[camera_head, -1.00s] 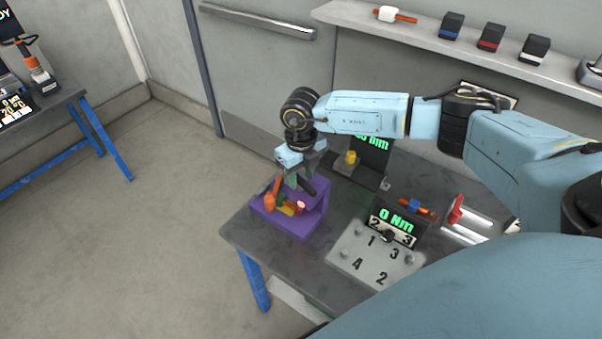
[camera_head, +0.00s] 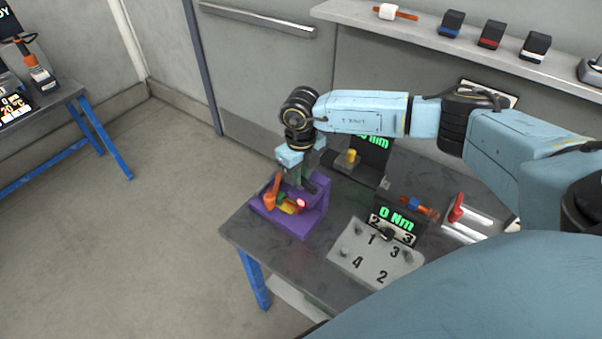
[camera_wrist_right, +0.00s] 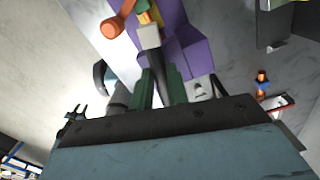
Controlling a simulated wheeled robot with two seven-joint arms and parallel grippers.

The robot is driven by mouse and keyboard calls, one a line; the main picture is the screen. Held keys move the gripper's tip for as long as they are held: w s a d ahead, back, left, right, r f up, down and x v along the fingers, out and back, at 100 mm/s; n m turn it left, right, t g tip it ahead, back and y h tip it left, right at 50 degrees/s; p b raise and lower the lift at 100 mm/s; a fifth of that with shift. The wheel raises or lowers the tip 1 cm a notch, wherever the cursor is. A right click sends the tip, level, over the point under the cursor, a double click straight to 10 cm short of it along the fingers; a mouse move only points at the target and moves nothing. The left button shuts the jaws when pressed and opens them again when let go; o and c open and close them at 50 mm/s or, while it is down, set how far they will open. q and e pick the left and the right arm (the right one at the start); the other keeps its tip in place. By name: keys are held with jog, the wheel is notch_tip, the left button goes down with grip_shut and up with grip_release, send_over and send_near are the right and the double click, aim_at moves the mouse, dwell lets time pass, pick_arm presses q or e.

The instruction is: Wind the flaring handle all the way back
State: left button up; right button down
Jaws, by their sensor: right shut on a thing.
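The purple flaring stand (camera_head: 296,226) sits at the table's left corner, with its orange handle (camera_head: 270,200) on the left side. My right gripper (camera_head: 303,184) is over the stand, to the right of the handle. My left gripper is not in view.
A numbered plate (camera_head: 372,258) and a "0 Nm" display (camera_head: 396,222) stand to the right on the table. A yellow-topped fixture (camera_head: 349,158) is behind. A red-handled item (camera_head: 456,208) lies at the far right. Floor left of the table is clear.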

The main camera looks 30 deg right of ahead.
jog(key=n+b, duration=0.3)
jog(key=n, duration=0.1)
jog(key=shift+w+n, duration=0.1)
jog(key=shift+n, duration=0.2)
jog(key=n+b, duration=0.3)
jog(key=n, duration=0.2)
jog(key=n+b, duration=0.3)
jog(key=n, duration=0.1)
jog(key=shift+n, duration=0.4)
jog(key=shift+r+n+b, duration=0.1)
jog(key=shift+n+b, duration=1)
jog(key=shift+n, duration=0.8)
jog(key=c, duration=1.4)
grip_release()
jog(key=shift+o, duration=0.2)
notch_tip(320, 180, up, 13)
jog(key=shift+r, duration=0.2)
